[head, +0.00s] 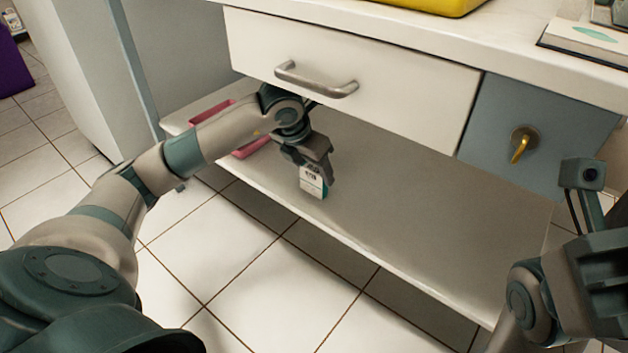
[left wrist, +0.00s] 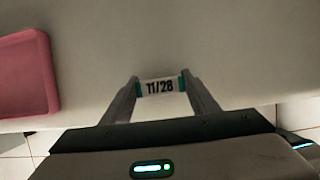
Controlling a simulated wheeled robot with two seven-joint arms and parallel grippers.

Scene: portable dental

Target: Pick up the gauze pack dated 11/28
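The gauze pack (left wrist: 160,86) is small and white with teal ends, and its label reads 11/28 in the left wrist view. It sits between the two fingertips of my left gripper (left wrist: 160,92), which touch its ends. In the head view the pack (head: 312,181) hangs below my left gripper (head: 314,170), over the front part of the lower shelf; I cannot tell how far above the shelf it is. My right gripper (head: 605,275) is partly in view at the right edge, and its fingertips are not clearly seen.
The pale lower shelf (head: 420,220) is mostly bare. A pink tray (left wrist: 25,75) lies at its left. The drawer with a metal handle (head: 316,80) is above my left wrist. A blue-grey panel with a brass latch (head: 522,143) is at the right.

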